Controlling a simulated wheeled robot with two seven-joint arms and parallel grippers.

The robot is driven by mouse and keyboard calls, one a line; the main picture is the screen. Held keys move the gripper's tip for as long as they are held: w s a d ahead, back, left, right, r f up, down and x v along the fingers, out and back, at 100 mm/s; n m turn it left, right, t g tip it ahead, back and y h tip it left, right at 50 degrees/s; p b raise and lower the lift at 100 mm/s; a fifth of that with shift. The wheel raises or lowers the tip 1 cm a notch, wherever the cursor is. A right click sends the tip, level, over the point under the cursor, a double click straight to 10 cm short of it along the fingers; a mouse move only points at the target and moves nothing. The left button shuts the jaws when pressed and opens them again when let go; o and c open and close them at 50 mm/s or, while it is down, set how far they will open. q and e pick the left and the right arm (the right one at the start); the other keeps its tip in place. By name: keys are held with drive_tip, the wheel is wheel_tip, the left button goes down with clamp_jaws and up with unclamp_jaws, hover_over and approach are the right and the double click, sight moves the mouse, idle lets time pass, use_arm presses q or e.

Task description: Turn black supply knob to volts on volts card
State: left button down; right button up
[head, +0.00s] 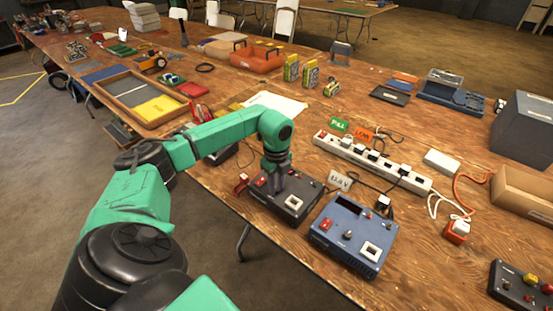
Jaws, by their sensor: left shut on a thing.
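The black supply (291,213) is a dark box near the table's front edge, with a red switch and a white square on its top. My left gripper (277,187) reaches down onto its top from above and is shut on its knob, which the fingers hide. The volts card (340,181) is a small white card standing behind and to the right of the box. Its print ends in V, but the digits are too small to read surely. The supply's display cannot be made out behind my gripper. My right gripper is out of view.
A blue supply (355,236) stands close on the right of the black one. Behind them lies a white power strip (372,163) with plugs and cables, and green and orange tags (361,133). Another dark box (517,286) is at the lower right. A wooden tray (128,82) lies left.

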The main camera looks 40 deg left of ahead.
sight(277, 188)
use_arm(q)
drive_tip(key=shift+w+r+n, duration=0.1)
drive_tip(key=shift+n, duration=0.6)
drive_tip(key=c, duration=0.7)
unclamp_jaws()
drive_tip(key=shift+o, duration=0.2)
wheel_tip(277, 188, up, 14)
drive_tip(key=shift+r+b, duration=0.25)
drive_tip(key=shift+b, duration=0.2)
